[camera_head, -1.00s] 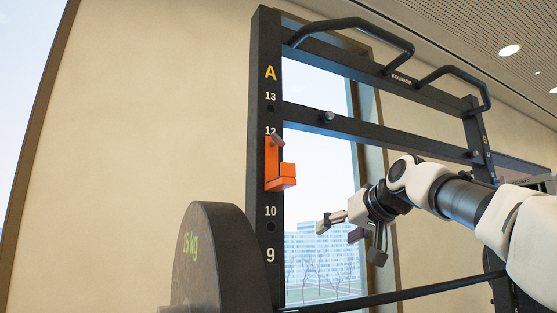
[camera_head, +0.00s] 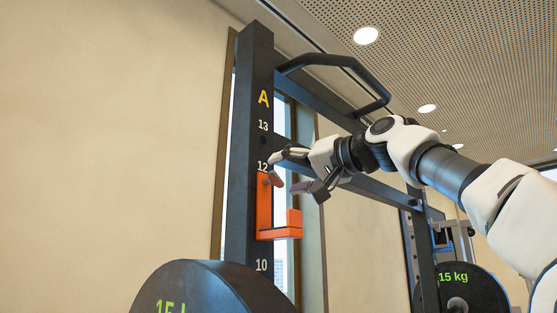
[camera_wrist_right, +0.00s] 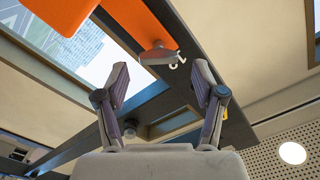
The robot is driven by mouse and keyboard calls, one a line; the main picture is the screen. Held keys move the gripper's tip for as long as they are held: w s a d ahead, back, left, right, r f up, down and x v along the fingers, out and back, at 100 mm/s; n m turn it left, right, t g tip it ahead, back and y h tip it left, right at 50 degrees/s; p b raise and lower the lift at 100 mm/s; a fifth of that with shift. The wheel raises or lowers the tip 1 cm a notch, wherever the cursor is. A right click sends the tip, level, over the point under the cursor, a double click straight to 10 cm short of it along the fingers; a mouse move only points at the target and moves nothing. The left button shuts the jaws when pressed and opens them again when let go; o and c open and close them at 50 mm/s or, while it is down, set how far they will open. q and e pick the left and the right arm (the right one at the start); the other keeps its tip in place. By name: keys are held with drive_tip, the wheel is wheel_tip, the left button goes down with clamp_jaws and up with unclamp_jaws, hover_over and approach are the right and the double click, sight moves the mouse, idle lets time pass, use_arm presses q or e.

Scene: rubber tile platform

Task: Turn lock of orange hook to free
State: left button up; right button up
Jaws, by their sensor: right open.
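The orange hook (camera_head: 264,212) is fixed to the black numbered upright (camera_head: 252,140), just below number 12. Its lock, a small grey lever (camera_head: 275,179), sits at the top of the hook's face. My right gripper (camera_head: 283,174) is open beside the lock. In the right wrist view its two fingers (camera_wrist_right: 160,80) stand apart, with the lock ahead between their tips; I see no contact. My left gripper is out of view.
A 15 kg weight plate (camera_head: 212,290) stands in front of the upright's lower part. Black rack bars and a bent grip handle (camera_head: 340,62) lie behind and above my right arm. Another 15 kg plate (camera_head: 478,290) is at the right. Left of the upright is bare wall.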

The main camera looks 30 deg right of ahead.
sight(279, 178)
drive_tip(key=x, duration=0.3)
drive_tip(key=f+x, duration=0.1)
drive_tip(key=shift+a, duration=0.35)
drive_tip(key=shift+w+a, duration=0.1)
drive_tip(key=shift+s, duration=0.3)
drive_tip(key=shift+s+d+r, duration=0.15)
drive_tip(key=shift+s+d, duration=0.2)
drive_tip(key=c, duration=0.5)
drive_tip(key=shift+s+d, duration=0.15)
drive_tip(key=shift+s, duration=0.05)
drive_tip(key=c, duration=0.6)
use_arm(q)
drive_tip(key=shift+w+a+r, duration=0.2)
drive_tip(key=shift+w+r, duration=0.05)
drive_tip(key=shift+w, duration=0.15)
use_arm(e)
drive_tip(key=shift+c, duration=0.3)
